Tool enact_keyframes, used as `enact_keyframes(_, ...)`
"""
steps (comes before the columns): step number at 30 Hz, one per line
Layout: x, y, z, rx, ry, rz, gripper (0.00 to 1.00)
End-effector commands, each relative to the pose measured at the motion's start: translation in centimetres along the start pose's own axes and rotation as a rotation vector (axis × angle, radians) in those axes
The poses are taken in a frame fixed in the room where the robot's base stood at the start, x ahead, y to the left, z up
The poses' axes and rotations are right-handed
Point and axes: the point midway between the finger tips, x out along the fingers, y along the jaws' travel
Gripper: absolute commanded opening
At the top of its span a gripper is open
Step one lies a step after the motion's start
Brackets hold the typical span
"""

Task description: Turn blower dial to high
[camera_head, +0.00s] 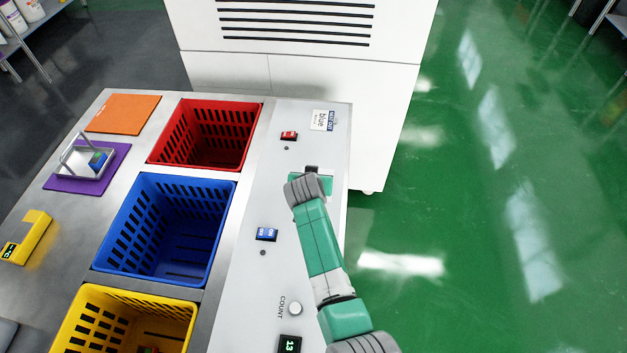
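My gripper (311,172) is over the right part of the light control panel (257,210), near the panel's far end. My green and grey arm covers most of it, so its fingers and whether they are open or shut cannot be made out. I cannot pick out a blower dial; the panel under and around my gripper is hidden. A large white cabinet (290,72) with dark horizontal slots stands just beyond the panel; whether it is the blower I cannot tell.
Green floor (480,200) on the right is clear.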

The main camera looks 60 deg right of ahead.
Motion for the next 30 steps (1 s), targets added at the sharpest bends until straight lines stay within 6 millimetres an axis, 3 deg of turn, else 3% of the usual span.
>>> enact_keyframes(16,0.06,0.01,0.15,0.017,-0.004,0.016,0.15)
enact_keyframes(17,0.06,0.01,0.16,0.017,-0.004,0.016,0.40)
enact_keyframes(20,0.06,0.01,0.14,0.016,-0.004,0.016,0.60)
enact_keyframes(30,-0.71,-0.02,-0.02,0.015,-0.001,0.016,0.60)
